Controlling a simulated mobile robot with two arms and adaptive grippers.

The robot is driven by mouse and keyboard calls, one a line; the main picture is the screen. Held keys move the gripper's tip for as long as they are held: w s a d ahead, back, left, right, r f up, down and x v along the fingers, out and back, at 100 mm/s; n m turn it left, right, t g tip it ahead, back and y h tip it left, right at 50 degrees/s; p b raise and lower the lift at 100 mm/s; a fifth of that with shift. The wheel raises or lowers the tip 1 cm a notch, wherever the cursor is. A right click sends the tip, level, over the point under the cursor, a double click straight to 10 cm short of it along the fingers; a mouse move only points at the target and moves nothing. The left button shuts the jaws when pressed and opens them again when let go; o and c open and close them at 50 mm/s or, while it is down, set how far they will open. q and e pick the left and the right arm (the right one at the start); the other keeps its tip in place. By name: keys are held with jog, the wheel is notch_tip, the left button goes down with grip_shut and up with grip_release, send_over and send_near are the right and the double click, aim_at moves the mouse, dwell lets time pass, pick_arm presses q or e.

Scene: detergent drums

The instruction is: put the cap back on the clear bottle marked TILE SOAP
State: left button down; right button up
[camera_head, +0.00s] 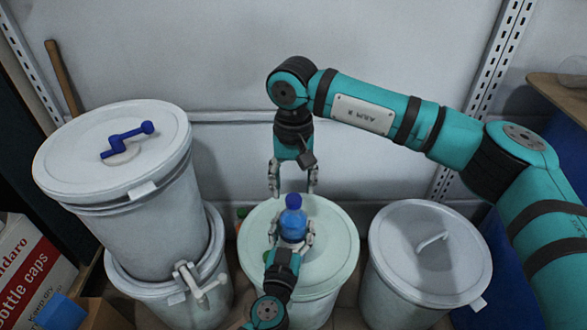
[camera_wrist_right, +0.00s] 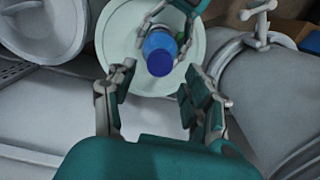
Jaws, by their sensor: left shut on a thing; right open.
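A small bottle (camera_head: 292,226) with a blue top (camera_head: 294,201) is upright over the lid of the middle drum. I cannot tell whether its base touches the lid, and no lettering is readable. The blue top sits on the bottle's mouth, and it also shows from above in the right wrist view (camera_wrist_right: 160,62). My left gripper (camera_head: 290,240) is shut around the bottle's body from the front. My right gripper (camera_head: 293,191) is open, pointing down just behind and above the blue top. In its wrist view, the top lies between and beyond the open fingers (camera_wrist_right: 158,88).
A lidded drum (camera_head: 400,270) stands at right. Stacked drums (camera_head: 145,230) at left carry a blue crank-like handle (camera_head: 127,140) on the upper lid. A printed carton (camera_head: 30,270) is at far left.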

aim_at(294, 198)
jog(key=shift+f, duration=1.9)
jog(key=shift+c, duration=0.2)
